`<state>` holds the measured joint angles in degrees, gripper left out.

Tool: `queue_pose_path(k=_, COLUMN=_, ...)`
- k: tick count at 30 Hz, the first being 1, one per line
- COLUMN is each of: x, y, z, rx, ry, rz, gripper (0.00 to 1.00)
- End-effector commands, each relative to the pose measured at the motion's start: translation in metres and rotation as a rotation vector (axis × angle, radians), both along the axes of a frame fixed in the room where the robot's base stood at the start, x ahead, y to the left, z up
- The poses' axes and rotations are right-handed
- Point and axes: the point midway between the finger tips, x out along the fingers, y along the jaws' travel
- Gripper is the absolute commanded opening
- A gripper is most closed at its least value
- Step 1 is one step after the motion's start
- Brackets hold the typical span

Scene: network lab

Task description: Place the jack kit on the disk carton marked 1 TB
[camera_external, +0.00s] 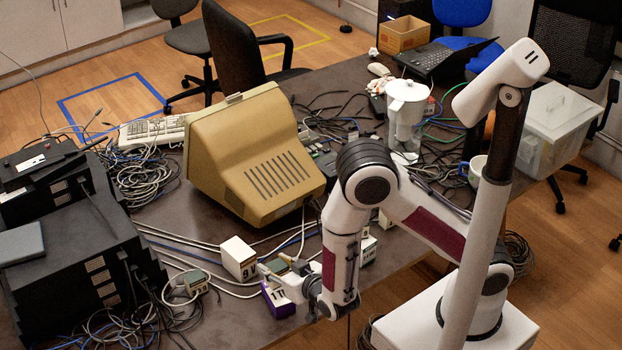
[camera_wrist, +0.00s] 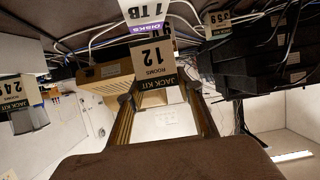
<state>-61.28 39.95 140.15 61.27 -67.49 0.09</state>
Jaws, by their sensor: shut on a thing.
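The disk carton marked 1 TB (camera_external: 278,303) is purple and white and stands on the table by my gripper. Its label also shows at the top of the wrist view (camera_wrist: 145,12). My gripper (camera_external: 272,272) is shut on a small tan and green-grey jack kit (camera_external: 276,265). In the wrist view, its label (camera_wrist: 152,52) reads "Jack kit, rooms 12", between the two fingers. The kit is close to the carton; in the outside view it appears just behind the carton's top. Whether they touch cannot be told. The fingers partly hide the kit.
A white box marked 9V (camera_external: 238,258) stands left of the held kit. Another similar kit (camera_external: 196,282) sits further left, among cables. White boxes (camera_external: 367,250) stand behind my arm. A beige monitor (camera_external: 255,155) and black equipment (camera_external: 80,270) flank the area.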

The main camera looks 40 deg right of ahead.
Motion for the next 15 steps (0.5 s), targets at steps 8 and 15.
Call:
queue_pose_path(k=8, x=0.0, y=0.0, z=-0.023, rx=-0.001, ry=0.0, rz=-0.001, gripper=0.12)
queue_pose_path(k=15, x=0.0, y=0.0, z=-0.031, rx=0.001, ry=-0.001, rz=0.0, gripper=0.12)
